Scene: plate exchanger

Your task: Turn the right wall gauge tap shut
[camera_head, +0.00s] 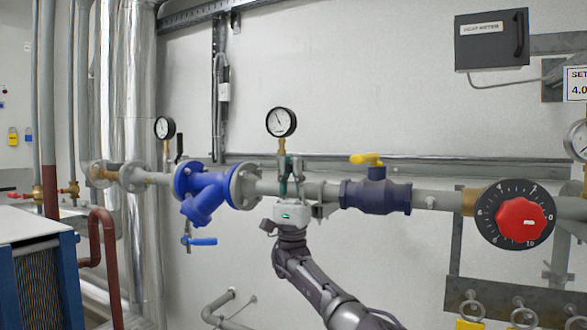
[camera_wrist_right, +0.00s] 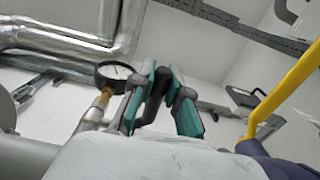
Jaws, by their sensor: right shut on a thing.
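A round gauge (camera_head: 281,122) stands on a brass stem above the grey pipe, right of the blue strainer. My right gripper (camera_head: 291,164) is just below it and beside its stem, pointing up. In the right wrist view the gripper (camera_wrist_right: 162,76) has its teal fingers on both sides of a black tap lever (camera_wrist_right: 155,98), shut on it. The same gauge also shows there (camera_wrist_right: 115,72), left of the fingers. In the head view the fingers mostly hide the lever, and the tap body cannot be made out. My left gripper is not in view.
A yellow-handled valve (camera_head: 367,160) sits on the pipe to the right, near my gripper. Further right is a red dial (camera_head: 521,219). The blue strainer (camera_head: 200,190) and another gauge (camera_head: 165,128) with a black lever (camera_head: 179,147) are to the left.

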